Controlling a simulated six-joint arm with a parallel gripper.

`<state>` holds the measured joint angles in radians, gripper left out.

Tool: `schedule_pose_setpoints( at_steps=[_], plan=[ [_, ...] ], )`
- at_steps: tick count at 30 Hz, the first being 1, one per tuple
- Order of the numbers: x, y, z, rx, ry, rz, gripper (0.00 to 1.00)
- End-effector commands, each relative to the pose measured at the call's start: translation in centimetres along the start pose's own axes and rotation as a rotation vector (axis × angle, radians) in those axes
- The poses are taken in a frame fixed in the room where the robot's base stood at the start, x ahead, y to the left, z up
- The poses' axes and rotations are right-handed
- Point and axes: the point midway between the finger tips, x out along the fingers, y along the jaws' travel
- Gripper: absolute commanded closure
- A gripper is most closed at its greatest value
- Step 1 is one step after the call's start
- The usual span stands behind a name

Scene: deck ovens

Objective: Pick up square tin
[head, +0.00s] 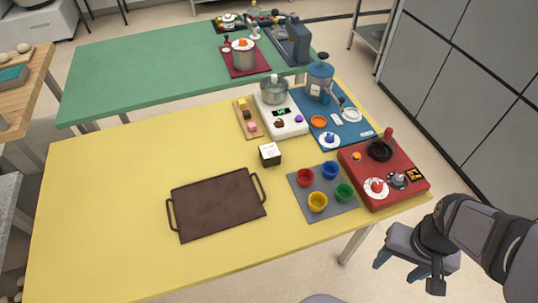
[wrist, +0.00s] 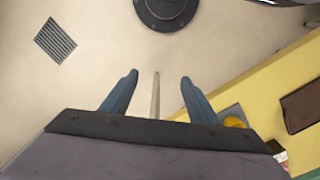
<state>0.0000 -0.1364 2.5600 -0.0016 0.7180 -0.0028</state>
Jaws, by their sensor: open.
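A small dark square tin (head: 270,158) with a white top stands upright on the yellow table (head: 100,215), behind the brown tray. It does not show clearly in the wrist view. My gripper (head: 397,268) is off the table's right front side, over the floor, well apart from the tin. In the wrist view my gripper (wrist: 158,78) has its two blue fingers spread, with nothing between them but floor and a table leg or similar pale bar behind.
A brown two-handled tray (head: 217,205) lies in front of the tin. A grey mat (head: 343,209) with several coloured cups and a red control unit (head: 405,172) stand to the right. A wooden block board (head: 247,120) and a white scale-like unit (head: 291,127) are behind. The table's left is clear.

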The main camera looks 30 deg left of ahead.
Motion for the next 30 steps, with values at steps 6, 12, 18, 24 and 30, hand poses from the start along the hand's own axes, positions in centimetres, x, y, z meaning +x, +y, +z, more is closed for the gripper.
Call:
schedule_pose_setpoints(
  at_steps=[6, 12, 18, 24, 30],
  plan=[
    [0.0, 0.0, 0.0, 0.000, 0.000, 0.000, 0.31],
    [-0.2, 0.0, 0.0, 0.000, 0.001, 0.000, 0.31],
    [-2.1, 0.0, -0.1, 0.000, 0.005, 0.000, 0.31],
    [-5.2, 0.0, -0.1, 0.000, 0.007, 0.000, 0.31],
    [-3.4, -1.8, -3.9, -0.076, 0.119, 0.002, 0.31]
  ],
)
